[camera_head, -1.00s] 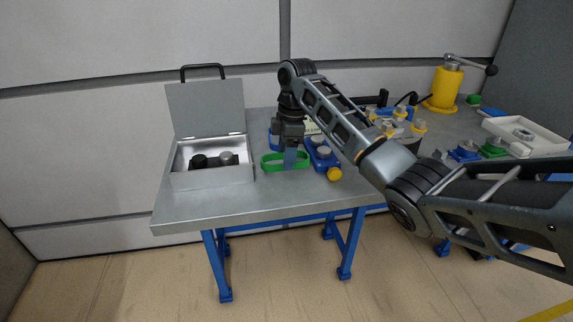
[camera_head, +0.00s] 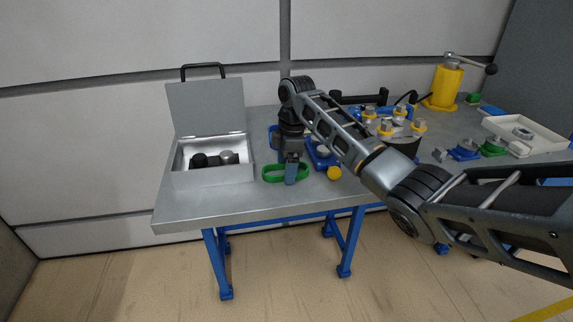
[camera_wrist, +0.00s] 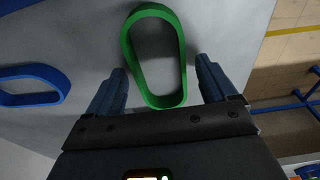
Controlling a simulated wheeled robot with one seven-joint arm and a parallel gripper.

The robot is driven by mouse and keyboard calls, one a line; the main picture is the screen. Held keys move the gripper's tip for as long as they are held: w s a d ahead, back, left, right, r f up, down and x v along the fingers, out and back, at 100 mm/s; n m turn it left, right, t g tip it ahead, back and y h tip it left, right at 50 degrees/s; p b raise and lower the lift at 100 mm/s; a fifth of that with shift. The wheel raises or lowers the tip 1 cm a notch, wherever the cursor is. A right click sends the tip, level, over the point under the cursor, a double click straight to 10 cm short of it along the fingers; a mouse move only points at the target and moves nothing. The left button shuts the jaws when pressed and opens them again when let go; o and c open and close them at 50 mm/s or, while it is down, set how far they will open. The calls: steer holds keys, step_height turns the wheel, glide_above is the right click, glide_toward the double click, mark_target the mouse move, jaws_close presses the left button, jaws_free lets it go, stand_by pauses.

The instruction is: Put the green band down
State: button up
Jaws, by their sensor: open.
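The green band (camera_head: 270,179) is an elongated loop. It appears to lie on the grey tabletop near the front edge, right of the open metal case. In the wrist view the green band (camera_wrist: 127,45) has its narrow end between my fingers, with a gap on each side. My gripper (camera_head: 291,180) points down at the band and hides part of it in the head view. In the wrist view my gripper (camera_wrist: 162,86) is open, its two blue fingers apart and holding nothing.
A blue band (camera_wrist: 62,82) lies left of the green one in the wrist view. The open metal case (camera_head: 213,175) stands to the left. A blue part with a yellow knob (camera_head: 334,173) is close on the right. Bare tabletop (camera_head: 230,204) lies in front.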

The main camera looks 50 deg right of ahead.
step_height(320, 180, up, 12)
steer(key=d, duration=0.1)
steer(key=shift+s, duration=0.4)
